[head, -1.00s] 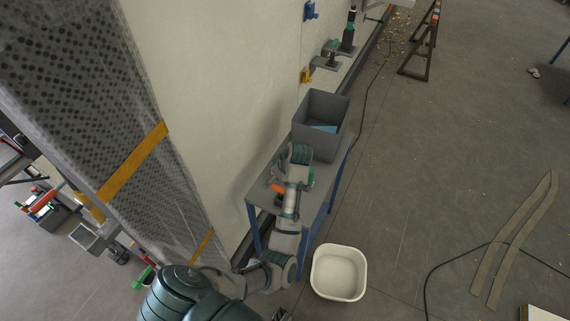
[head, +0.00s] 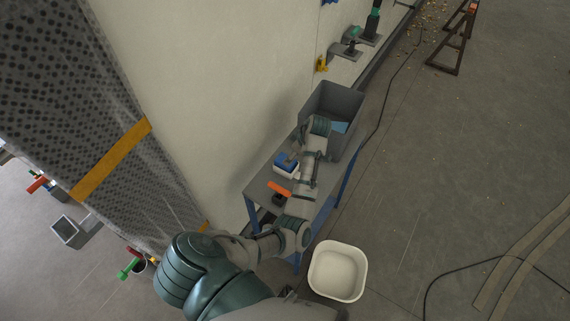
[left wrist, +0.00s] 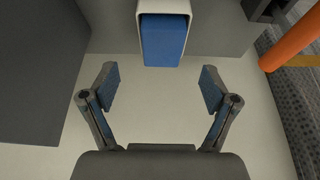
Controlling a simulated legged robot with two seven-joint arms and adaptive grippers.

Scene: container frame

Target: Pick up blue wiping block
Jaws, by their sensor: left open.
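The blue wiping block (head: 286,160) sits in a small white holder (head: 285,172) on the grey side table (head: 262,187), beside the pale wall. In the left wrist view the blue block (left wrist: 163,40) shows at top centre, inside the white rim of its holder (left wrist: 163,6). My left gripper (left wrist: 160,86) is open and empty. Its fingers stand apart to either side, below the block in the picture, and do not touch it. My right gripper is not in view.
A grey bin (head: 318,98) with something light blue inside stands at the table's far end. An orange-topped item (head: 280,189) lies near the holder; orange also shows in the wrist view (left wrist: 293,40). A white tub (head: 338,271) stands on the floor. Floor to the right is mostly open.

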